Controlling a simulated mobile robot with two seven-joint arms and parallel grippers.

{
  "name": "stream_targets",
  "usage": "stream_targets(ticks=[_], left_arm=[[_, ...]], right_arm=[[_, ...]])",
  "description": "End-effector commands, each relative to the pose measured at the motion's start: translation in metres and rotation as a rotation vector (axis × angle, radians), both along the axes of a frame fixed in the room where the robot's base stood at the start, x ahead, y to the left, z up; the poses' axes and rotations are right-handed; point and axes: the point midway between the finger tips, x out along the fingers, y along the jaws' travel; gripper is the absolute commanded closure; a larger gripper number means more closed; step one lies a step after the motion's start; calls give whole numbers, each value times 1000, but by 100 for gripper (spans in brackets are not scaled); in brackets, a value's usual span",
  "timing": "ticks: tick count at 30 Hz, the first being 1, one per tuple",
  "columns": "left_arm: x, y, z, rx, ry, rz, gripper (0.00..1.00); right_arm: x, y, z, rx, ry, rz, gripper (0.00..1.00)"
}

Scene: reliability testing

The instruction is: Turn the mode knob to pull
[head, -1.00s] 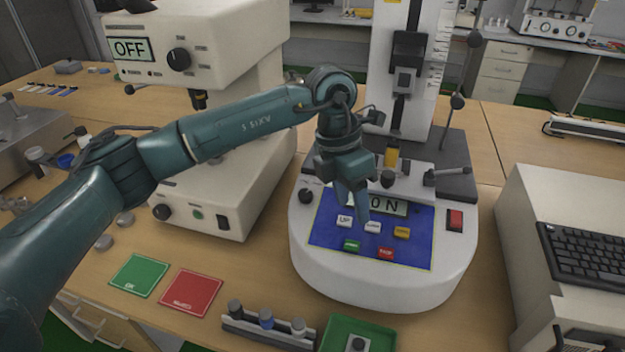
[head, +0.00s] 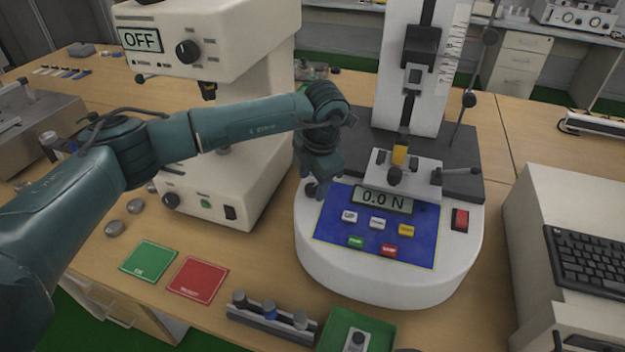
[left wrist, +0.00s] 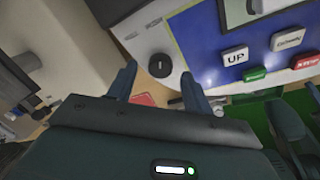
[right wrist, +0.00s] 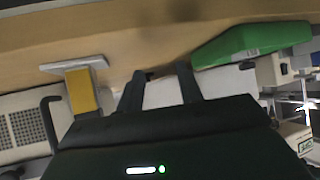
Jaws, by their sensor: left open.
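The mode knob (left wrist: 159,66) is a round black knob on the white tester base (head: 395,290), just left of its blue panel. In the head view the knob (head: 310,190) is partly covered by my left gripper (head: 319,188), which hangs over it. In the left wrist view the open fingers of my left gripper (left wrist: 158,76) point toward the knob, one to each side. I cannot tell whether they touch it. The display (head: 384,200) reads 0.0 N. My right gripper (right wrist: 160,68) is open and empty in the right wrist view, and is not clearly seen in the head view.
Coloured buttons (head: 377,223) lie on the blue panel right of the knob. A red switch (head: 460,219) is farther right. A cream machine (head: 215,45) showing OFF stands close on the left. Green (head: 149,260) and red (head: 198,279) mats and a green tray (head: 338,330) lie in front.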

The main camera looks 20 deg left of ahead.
Motion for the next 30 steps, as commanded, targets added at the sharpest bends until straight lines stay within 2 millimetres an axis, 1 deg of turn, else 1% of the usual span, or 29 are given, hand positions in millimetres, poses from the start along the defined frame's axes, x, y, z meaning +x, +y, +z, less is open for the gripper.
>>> stream_targets(ticks=[3, 6, 14, 17, 30], left_arm=[[1, 1, -11, 0, 0, 0, 50], [2, 2, -16, 1, 1, 0, 50], [2, 2, -18, 0, 0, 0, 50], [2, 2, -18, 0, 0, 0, 56], [2, 2, -17, -1, -1, 0, 92]], right_arm=[[0, 0, 0, 1, 6, -4, 64], [0, 1, 0, 3, 7, -7, 64], [0, 2, 0, 6, 8, -8, 64], [0, 2, 0, 6, 8, -8, 64], [-5, 1, -2, 1, 17, -1, 64]])
